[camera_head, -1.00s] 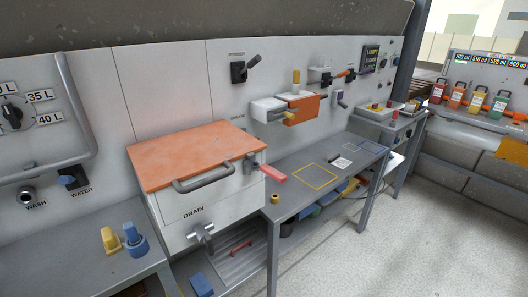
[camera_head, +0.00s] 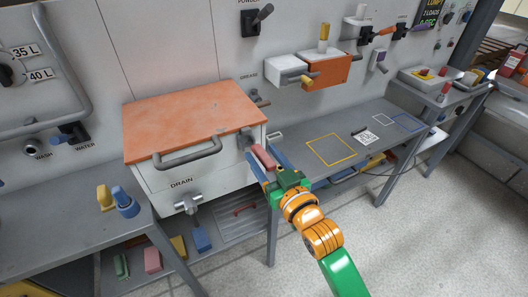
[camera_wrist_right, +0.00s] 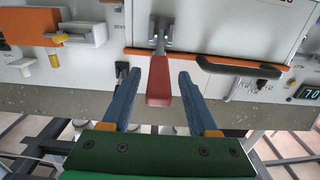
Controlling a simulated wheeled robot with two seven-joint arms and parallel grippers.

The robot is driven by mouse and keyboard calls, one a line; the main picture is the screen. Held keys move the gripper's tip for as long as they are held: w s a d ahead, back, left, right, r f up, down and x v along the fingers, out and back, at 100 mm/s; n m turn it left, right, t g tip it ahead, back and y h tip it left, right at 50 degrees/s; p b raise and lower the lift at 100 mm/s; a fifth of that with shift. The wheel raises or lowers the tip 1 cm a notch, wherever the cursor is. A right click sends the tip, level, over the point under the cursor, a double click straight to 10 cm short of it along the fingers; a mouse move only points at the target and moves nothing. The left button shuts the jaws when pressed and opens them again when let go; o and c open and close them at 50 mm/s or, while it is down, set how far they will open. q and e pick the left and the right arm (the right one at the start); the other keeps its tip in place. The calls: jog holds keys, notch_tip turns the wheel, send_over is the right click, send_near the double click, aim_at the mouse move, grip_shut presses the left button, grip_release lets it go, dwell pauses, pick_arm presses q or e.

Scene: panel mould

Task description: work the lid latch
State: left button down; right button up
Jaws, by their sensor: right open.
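The lid latch (camera_head: 263,156) is a lever with a red grip on the right side of a white box (camera_head: 160,182). The box's orange lid (camera_head: 190,118) lies flat, closed, with a grey bar handle (camera_head: 190,155) at its front. My right gripper (camera_head: 266,162) reaches up from below, its two blue fingers open on either side of the red grip. In the right wrist view, the red grip (camera_wrist_right: 158,88) sits between the open fingertips with gaps at both sides, and its base meets a grey bracket (camera_wrist_right: 161,30). My left gripper is not in view.
A drain valve (camera_head: 187,202) projects from the box front below the lid. The bench (camera_head: 300,165) to the right has a yellow outlined square and mostly clear top. Yellow and blue fittings (camera_head: 122,202) stand on the left bench.

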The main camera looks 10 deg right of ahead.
jog(key=shift+w, duration=0.2)
jog(key=shift+s, duration=0.15)
jog(key=c, duration=0.4)
grip_shut()
jog(key=shift+f, duration=0.1)
dwell(0.7)
